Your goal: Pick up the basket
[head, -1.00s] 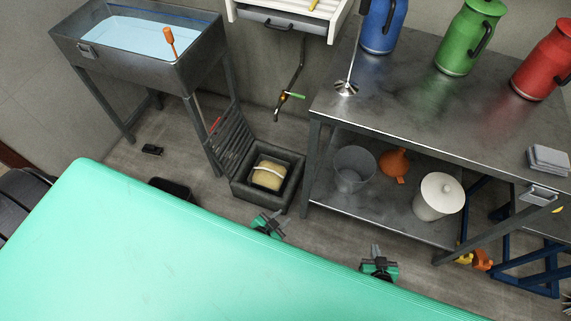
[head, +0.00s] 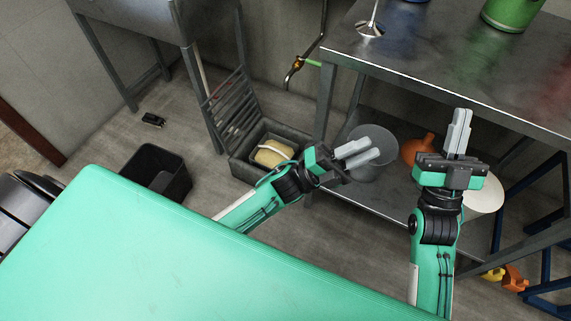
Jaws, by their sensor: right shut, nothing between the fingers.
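No thing in view is plainly a basket. A black open-topped bin (head: 157,173) stands on the floor at the left, beyond the green surface. A dark square box (head: 243,172) stands on the floor near the middle, with a pale yellow, banded block (head: 272,152) in it. My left gripper (head: 366,148) is right of that box, in front of the clear bucket; whether its close-set fingers touch is unclear. My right gripper (head: 460,122) is shut and empty, pointing up the picture in front of the steel table. Neither gripper touches the bin or the box.
The steel table (head: 455,62) has a low shelf with a clear bucket (head: 372,170), an orange funnel (head: 417,148) and a partly hidden white container (head: 484,196). A slatted rack (head: 232,108) leans behind the box. My green body top fills the lower left.

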